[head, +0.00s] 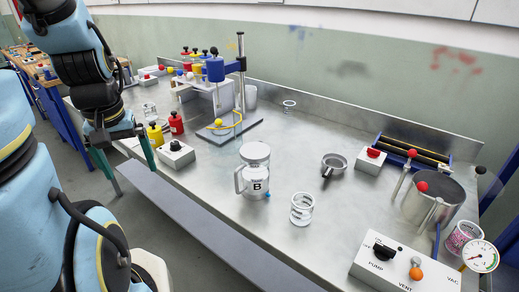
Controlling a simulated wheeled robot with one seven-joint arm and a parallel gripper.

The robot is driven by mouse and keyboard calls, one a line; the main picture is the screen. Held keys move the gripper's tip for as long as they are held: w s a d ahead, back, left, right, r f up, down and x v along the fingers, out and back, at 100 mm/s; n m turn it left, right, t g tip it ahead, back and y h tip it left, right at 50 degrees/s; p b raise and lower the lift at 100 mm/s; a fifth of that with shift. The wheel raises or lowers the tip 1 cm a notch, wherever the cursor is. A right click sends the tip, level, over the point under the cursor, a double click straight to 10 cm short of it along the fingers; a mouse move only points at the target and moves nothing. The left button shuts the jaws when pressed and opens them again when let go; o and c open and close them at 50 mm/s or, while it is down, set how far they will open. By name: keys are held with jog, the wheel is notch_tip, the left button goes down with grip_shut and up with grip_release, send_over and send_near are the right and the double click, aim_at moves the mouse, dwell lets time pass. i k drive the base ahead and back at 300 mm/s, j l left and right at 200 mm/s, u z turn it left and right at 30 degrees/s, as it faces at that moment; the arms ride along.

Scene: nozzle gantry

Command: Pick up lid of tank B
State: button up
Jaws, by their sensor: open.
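Tank B (257,184) is a pale jug with a handle on its left side and a black letter B on its front. It stands upright near the middle of the steel bench. Its lid (255,152) is a round, greyish-white cap on top of the tank. My gripper (136,182) hangs at the left, by the bench's front edge, with its two green fingers apart and nothing between them. It is well to the left of tank B and not touching it.
A gantry stand (225,130) with colored bottles is behind. A box with a black knob (176,155) and red and yellow bottles stand near my gripper. A clear ringed jar (301,209) and a small pan (334,163) are right of tank B. A pump box (400,264) is front right.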

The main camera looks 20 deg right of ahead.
aim_at(253, 177)
jog(key=i+j+z, duration=0.4)
jog(key=j, duration=0.2)
jog(key=j+z, duration=0.2)
jog(key=j, duration=0.15)
jog(key=i, duration=0.45)
